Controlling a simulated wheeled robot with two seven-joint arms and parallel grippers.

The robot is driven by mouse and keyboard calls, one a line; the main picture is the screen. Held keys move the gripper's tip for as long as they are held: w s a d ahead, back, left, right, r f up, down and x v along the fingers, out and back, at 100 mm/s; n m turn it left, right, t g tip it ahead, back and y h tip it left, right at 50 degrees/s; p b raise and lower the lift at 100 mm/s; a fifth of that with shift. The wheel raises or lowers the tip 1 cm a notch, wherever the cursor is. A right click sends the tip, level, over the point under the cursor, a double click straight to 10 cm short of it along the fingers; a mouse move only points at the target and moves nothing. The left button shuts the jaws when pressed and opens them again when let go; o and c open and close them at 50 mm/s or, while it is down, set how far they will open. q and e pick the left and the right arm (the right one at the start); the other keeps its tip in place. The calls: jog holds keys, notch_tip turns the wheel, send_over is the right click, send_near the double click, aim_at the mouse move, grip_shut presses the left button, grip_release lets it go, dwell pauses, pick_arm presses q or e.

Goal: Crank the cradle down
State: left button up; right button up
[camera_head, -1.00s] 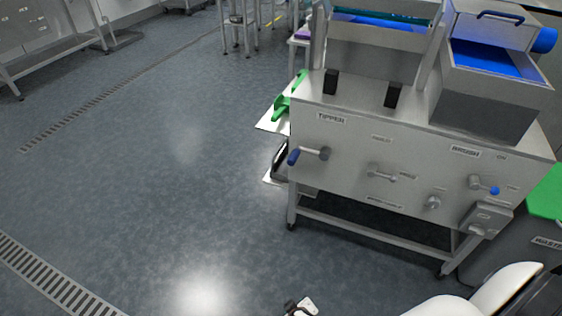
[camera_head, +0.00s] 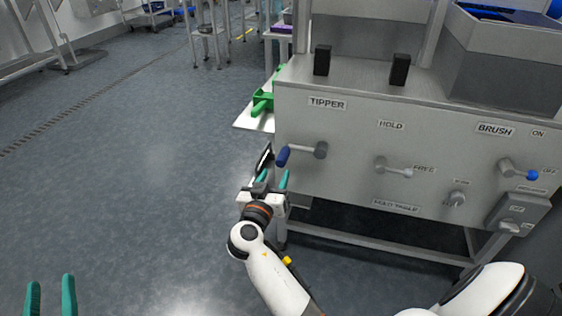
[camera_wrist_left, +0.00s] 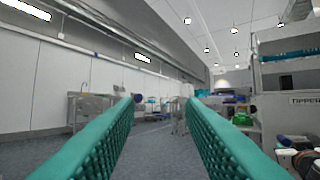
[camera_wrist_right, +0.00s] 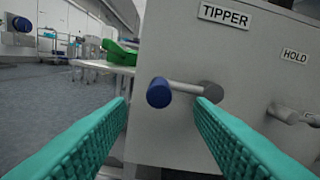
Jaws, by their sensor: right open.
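The tipper crank has a blue handle (camera_head: 283,156) on a grey arm, fixed to the steel front panel (camera_head: 350,165) under the TIPPER label. In the right wrist view the blue handle (camera_wrist_right: 159,92) stands just beyond and between my open fingers, untouched. My right gripper (camera_head: 273,181) is open and empty, just below and left of the crank in the head view. My left gripper (camera_head: 51,296) is open and empty at the lower left of the head view, over the floor. The cradle itself cannot be made out clearly; only the machine's upper bins show.
Right of the crank are the HOLD lever (camera_head: 395,169), the BRUSH lever (camera_head: 518,170) and a grey switch box (camera_head: 518,214). A green scoop (camera_head: 262,103) lies on a white side shelf (camera_head: 254,120) left of the machine.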

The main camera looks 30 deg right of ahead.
aim_at(280, 166)
pick_arm(q)
jog(key=shift+s+r+t+h+b, duration=0.15)
jog(key=shift+s+r+t, duration=0.1)
jog(key=shift+r+t, duration=0.25)
jog(key=shift+s+r+t+h+b, duration=0.2)
jog(key=shift+r+t, duration=0.2)
jog(key=shift+r, duration=0.15)
pick_arm(e)
jog(key=x, duration=0.8)
jog(key=shift+f, duration=0.1)
jog(key=shift+c, duration=0.5)
grip_shut()
